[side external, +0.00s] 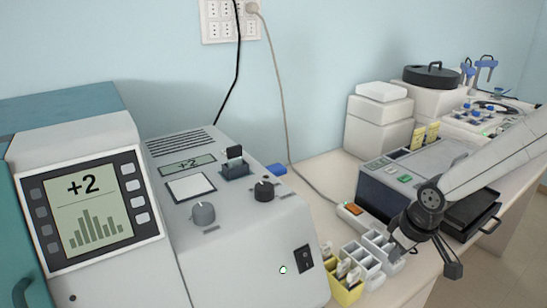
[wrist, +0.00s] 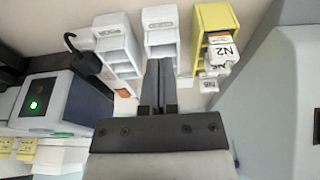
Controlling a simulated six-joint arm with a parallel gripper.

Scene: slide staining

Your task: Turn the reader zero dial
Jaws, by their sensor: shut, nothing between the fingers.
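The reader (side external: 245,240) is the grey sloped machine at left centre in the side external view. Its sloped top carries a grey knob (side external: 203,213) and a black knob (side external: 264,190); I cannot tell from lettering which is the zero dial. Its small display (side external: 187,165) reads "+2", as does the large screen (side external: 88,212) with a bar graph. My gripper (side external: 394,250) is right of the reader, apart from both knobs, above the slide racks. In the wrist view my gripper's fingers (wrist: 158,85) are shut and empty. Neither knob shows in the wrist view.
A yellow rack (side external: 345,287) with labelled slides and white racks (side external: 376,256) stand between reader and gripper. A grey machine (side external: 405,190) with a black tray (side external: 468,208) is behind my arm. A power switch (side external: 304,258) is on the reader's front.

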